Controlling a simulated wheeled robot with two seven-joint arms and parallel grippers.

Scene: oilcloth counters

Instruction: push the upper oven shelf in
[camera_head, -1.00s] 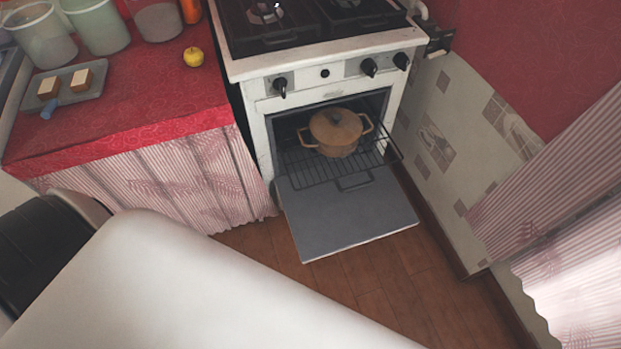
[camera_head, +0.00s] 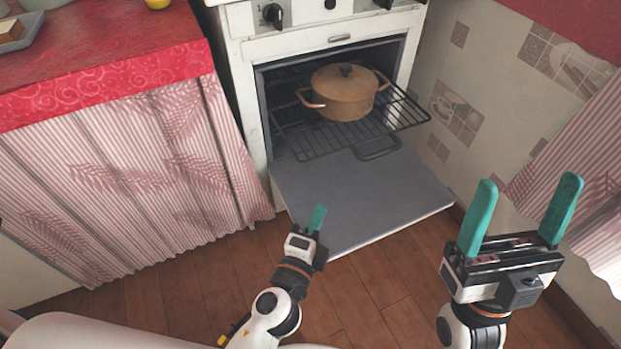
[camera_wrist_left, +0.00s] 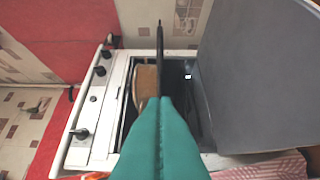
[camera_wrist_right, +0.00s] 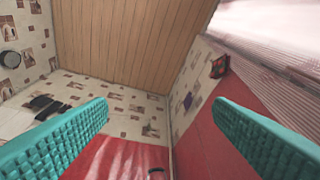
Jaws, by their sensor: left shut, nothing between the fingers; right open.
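The upper oven shelf (camera_head: 318,142) is a black wire rack pulled partly out of the white oven, with a loop handle at its front. A tan lidded pot (camera_head: 345,95) stands on it. My left gripper (camera_head: 317,218) is shut and empty, in front of the lowered oven door's near left part. In the left wrist view its teal fingers (camera_wrist_left: 160,140) are together, with the pot (camera_wrist_left: 146,85) and the rack seen edge-on beyond. My right gripper (camera_head: 520,215) is open and empty, to the right of the door. The right wrist view shows its spread fingers (camera_wrist_right: 165,130) and no shelf.
The grey oven door (camera_head: 360,195) is lowered flat below the shelf. A red-topped counter (camera_head: 110,60) with a striped curtain (camera_head: 140,180) stands to the left. The tiled wall (camera_head: 480,90) is close on the right. Wooden floor (camera_head: 370,300) lies in front.

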